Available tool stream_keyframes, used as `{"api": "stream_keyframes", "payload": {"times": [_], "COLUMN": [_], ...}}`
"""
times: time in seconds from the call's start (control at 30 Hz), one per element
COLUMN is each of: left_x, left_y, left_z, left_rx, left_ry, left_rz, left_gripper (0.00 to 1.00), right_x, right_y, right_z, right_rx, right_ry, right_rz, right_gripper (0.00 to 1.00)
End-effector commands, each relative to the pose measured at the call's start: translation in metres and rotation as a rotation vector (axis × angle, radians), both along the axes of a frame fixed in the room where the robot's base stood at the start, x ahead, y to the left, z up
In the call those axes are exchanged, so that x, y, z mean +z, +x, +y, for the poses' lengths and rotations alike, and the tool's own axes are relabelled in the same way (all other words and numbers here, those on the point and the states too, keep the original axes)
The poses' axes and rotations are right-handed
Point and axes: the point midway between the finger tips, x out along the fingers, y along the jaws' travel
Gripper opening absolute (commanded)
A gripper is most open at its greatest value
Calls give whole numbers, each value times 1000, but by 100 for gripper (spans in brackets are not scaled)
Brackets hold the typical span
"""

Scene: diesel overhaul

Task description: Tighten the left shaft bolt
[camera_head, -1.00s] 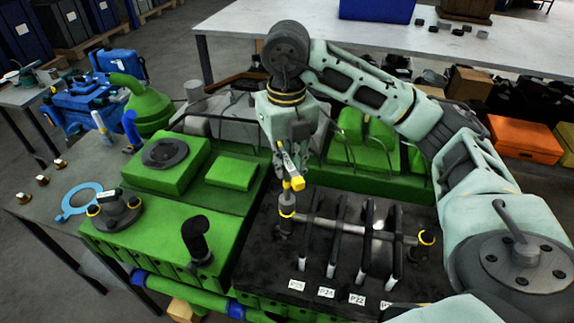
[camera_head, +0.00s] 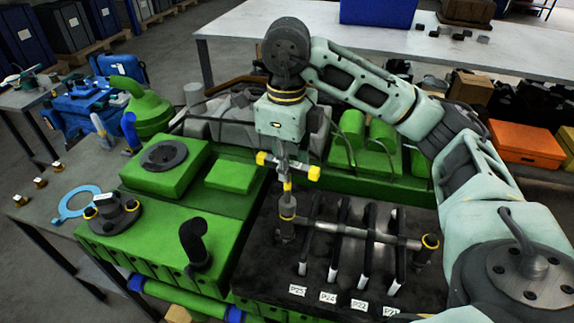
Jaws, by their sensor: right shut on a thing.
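My right gripper (camera_head: 282,160) points down and is shut on a T-handled tool (camera_head: 313,173) with yellow ends on its crossbar. The tool stands about upright over the left shaft bolt (camera_head: 287,211), at the left end of the grey shaft (camera_head: 325,226). Its lower yellow tip meets the top of the bolt's post; the exact contact is too small to tell. The right shaft bolt (camera_head: 429,241), with a yellow ring, stands at the shaft's other end. The gripper's fingers partly blend with the tool. My left gripper is not in view.
The shaft lies over a dark engine bay with several black upright levers (camera_head: 373,245) and paper labels (camera_head: 328,297). The green engine block (camera_head: 150,235) carries a black bent pipe (camera_head: 195,240). A blue gasket (camera_head: 78,202) lies on the left table.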

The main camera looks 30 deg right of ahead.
Motion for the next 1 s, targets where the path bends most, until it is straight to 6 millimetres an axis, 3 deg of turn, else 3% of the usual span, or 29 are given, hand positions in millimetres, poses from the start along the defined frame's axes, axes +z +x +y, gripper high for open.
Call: {"api": "stream_keyframes", "payload": {"times": [0.7, 1.0], "left_x": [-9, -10], "left_y": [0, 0], "left_z": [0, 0], "left_rx": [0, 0], "left_ry": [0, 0], "left_rz": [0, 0], "left_gripper": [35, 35], "right_x": [0, 1], "right_y": [0, 0], "right_z": [1, 1], "right_rx": [562, 663], "right_ry": [0, 0], "right_rz": [-1, -1], "right_gripper": [0, 0]}}
